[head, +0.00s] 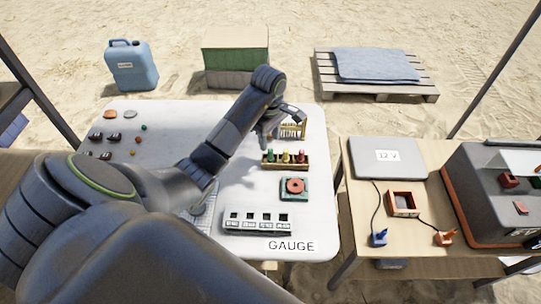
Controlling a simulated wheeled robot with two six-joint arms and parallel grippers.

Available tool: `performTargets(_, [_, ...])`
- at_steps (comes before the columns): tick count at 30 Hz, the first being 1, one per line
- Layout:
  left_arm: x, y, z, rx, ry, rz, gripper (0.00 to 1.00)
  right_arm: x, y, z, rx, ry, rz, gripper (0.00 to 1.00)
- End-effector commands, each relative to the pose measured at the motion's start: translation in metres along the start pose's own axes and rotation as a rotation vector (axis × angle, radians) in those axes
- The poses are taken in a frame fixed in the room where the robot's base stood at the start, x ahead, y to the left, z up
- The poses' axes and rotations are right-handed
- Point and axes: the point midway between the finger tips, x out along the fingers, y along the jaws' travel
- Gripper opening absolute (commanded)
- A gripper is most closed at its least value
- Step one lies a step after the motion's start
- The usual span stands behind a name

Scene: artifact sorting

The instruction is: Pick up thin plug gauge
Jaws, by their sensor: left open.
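A small wooden rack (285,167) on the white table holds upright plug gauges with coloured tops: a green one (271,154), a red one (287,155) and a yellowish one (301,156). I cannot tell by size which is the thin one. My left gripper (268,136) points down just behind the green-topped gauge, at the rack's left end. It is open and appears empty; its fingertips are small and partly dark against the arm. My right gripper is not in view.
A slatted wooden holder (293,130) stands behind the rack. In front are a green block with a red ring (294,188) and a white block with square holes (258,221), above the word GAUGE. Coins and small dark parts lie at the table's left. A second table (385,262) stands right.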

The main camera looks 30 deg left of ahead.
Motion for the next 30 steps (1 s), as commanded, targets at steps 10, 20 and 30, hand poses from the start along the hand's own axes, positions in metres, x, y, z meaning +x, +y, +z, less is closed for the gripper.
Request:
performTargets(10, [0.034, 0.001, 0.002, 0.001, -0.002, -0.003, 0.41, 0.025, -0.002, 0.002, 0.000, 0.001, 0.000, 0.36])
performTargets(20, [0.064, 0.002, 0.003, 0.000, 0.000, -0.001, 0.41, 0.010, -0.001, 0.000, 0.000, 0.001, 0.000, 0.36])
performTargets(30, [0.064, 0.002, 0.003, 0.000, 0.000, 0.000, 0.21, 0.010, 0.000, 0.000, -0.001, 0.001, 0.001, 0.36])
